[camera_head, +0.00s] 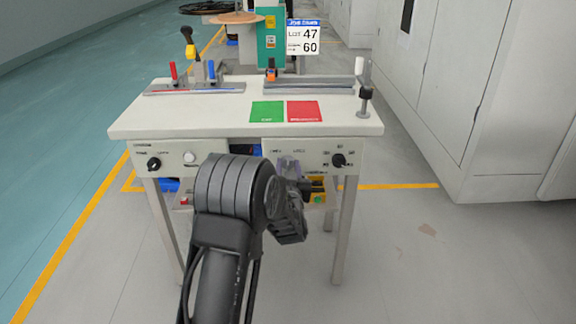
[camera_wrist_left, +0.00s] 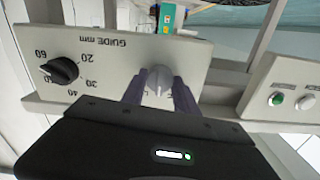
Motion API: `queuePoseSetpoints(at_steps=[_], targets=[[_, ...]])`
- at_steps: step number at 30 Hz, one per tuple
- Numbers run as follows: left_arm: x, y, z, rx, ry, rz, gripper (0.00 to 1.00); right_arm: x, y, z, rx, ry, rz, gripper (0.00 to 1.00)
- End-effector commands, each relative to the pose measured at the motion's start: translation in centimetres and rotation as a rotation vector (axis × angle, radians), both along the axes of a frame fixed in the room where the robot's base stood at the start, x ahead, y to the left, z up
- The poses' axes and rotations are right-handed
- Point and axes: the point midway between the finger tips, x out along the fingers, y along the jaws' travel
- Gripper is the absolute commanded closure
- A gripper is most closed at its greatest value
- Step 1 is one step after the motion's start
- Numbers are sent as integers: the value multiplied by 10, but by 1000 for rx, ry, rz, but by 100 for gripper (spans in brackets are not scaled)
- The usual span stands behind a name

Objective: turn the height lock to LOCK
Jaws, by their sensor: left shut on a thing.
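A light grey knob (camera_wrist_left: 158,80), which appears to be the height lock, sits on the front panel of the work table and shows upside down in the left wrist view. My left gripper (camera_wrist_left: 158,92) has a finger on each side of it and is shut on it. In the head view my left gripper (camera_head: 289,166) is at the panel just right of the middle and hides the knob. The small lettering by the knob is mostly covered, so I cannot tell which mark it points to. My right gripper is not in view.
A black GUIDE mm dial (camera_wrist_left: 60,71) is on the same panel; it also shows in the head view (camera_head: 339,160). Another black knob (camera_head: 154,164) and a white button (camera_head: 190,158) are to the left. A green mat (camera_head: 267,112) and red mat (camera_head: 304,111) lie on the tabletop.

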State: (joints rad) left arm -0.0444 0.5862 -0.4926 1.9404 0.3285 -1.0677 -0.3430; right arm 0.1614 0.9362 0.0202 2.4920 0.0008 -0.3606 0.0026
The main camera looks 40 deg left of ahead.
Motion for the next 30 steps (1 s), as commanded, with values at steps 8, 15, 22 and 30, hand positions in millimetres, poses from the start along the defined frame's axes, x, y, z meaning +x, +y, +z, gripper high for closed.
queuePoseSetpoints(at_steps=[8, 15, 22, 30], targets=[[0, -1, 1, 208, 161, -1, 100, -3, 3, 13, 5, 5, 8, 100], [1, -1, 1, 387, 296, -2, 100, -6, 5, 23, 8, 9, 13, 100], [1, -1, 1, 528, 402, -2, 100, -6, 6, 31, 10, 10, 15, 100], [1, -1, 0, 617, 471, -1, 100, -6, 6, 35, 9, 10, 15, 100]])
